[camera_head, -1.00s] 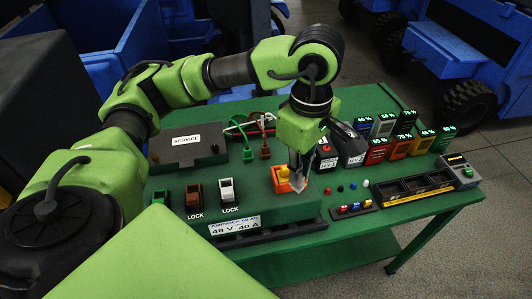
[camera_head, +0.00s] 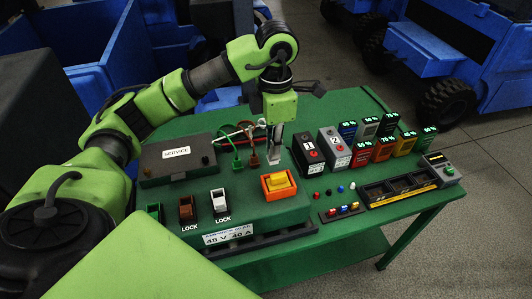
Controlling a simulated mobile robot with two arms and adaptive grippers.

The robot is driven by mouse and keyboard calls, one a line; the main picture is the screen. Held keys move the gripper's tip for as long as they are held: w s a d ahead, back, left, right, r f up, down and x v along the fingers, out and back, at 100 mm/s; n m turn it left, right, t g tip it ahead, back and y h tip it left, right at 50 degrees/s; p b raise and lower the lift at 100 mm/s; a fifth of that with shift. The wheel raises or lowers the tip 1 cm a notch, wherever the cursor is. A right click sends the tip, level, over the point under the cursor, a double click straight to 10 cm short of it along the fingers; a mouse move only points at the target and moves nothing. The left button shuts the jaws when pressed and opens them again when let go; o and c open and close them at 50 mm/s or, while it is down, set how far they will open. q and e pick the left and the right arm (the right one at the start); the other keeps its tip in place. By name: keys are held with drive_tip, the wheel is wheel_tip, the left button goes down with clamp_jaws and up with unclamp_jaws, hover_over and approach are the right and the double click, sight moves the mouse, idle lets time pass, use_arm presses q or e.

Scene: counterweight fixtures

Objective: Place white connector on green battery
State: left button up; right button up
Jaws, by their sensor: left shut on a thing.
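My left gripper (camera_head: 275,145) is at the back of the green table, pointing down, with its fingers shut on the white connector (camera_head: 273,158). The fingers hide the upper part of the connector, and I cannot tell if it still touches the table. The green battery (camera_head: 425,140) stands at the right end of the front row of coloured batteries, well to the right of the gripper. My right gripper is out of view.
A green connector (camera_head: 237,164) and a brown connector (camera_head: 254,160) lie left of the gripper. Two larger units, black (camera_head: 308,157) and grey (camera_head: 334,153), stand between gripper and batteries. An orange switch (camera_head: 279,186) is in front. A black tray (camera_head: 398,189) lies front right.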

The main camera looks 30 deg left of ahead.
use_arm(q)
drive_tip(key=a+f, duration=0.1)
drive_tip(key=w+a+f+p, duration=0.1)
drive_tip(key=f, duration=0.1)
drive_tip(key=w+a+f, duration=0.1)
drive_tip(key=f, duration=0.1)
drive_tip(key=shift+w+a+p, duration=0.1)
drive_tip(key=shift+w+p, duration=0.05)
drive_tip(key=shift+p, duration=0.15)
drive_tip(key=f+p, duration=0.2)
drive_tip(key=f, duration=0.1)
drive_tip(key=shift+w+a, duration=0.15)
drive_tip(key=shift+a, duration=0.05)
drive_tip(key=shift+f, duration=0.35)
drive_tip(key=shift+f, duration=0.1)
drive_tip(key=shift+f, duration=0.15)
drive_tip(key=o, duration=0.7)
